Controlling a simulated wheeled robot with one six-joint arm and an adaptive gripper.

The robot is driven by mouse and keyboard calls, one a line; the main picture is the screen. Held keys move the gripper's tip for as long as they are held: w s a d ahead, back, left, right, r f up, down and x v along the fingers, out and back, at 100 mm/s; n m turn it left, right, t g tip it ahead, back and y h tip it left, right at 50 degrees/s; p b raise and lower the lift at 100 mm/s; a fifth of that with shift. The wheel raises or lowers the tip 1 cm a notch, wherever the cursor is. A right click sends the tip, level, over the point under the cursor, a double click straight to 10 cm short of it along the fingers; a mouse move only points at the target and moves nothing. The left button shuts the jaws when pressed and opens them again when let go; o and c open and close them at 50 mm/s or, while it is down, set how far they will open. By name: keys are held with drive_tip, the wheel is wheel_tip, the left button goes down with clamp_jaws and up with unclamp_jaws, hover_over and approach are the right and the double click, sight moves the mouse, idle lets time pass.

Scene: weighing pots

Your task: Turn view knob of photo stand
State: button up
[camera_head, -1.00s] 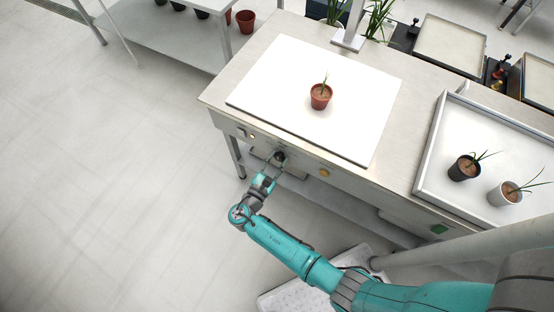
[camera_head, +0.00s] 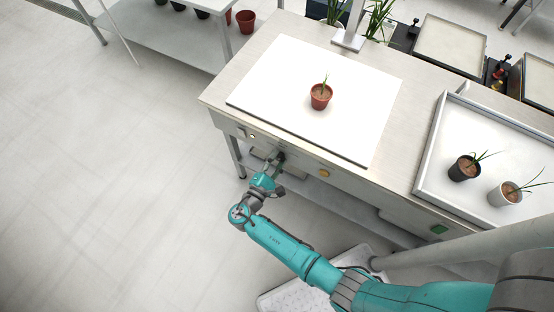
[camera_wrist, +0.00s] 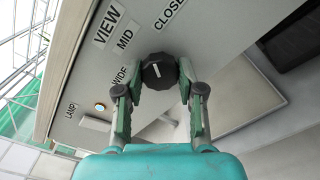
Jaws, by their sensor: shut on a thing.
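The view knob (camera_wrist: 160,71) is black with a white mark, on the front panel of the photo stand (camera_head: 225,122). In the wrist view the labels VIEW, WIDE, MID and CLOSE lie around it. Its mark points up and slightly left in that view; I cannot tell exactly which label it matches. My gripper (camera_wrist: 160,88) is shut on the knob, one finger on each side. In the head view my gripper (camera_head: 277,164) is at the front panel and largely hides the knob.
A lit button (camera_wrist: 100,107) sits by the LAMP label. A potted plant (camera_head: 320,97) stands on the white board (camera_head: 275,75). A tray (camera_head: 430,150) with two pots is at the right. The floor at left is clear.

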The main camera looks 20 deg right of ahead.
drive_tip(key=m, duration=0.5)
idle(0.6)
drive_tip(key=o, duration=1.1)
drive_tip(key=shift+o, duration=0.2)
drive_tip(key=v, duration=1.2)
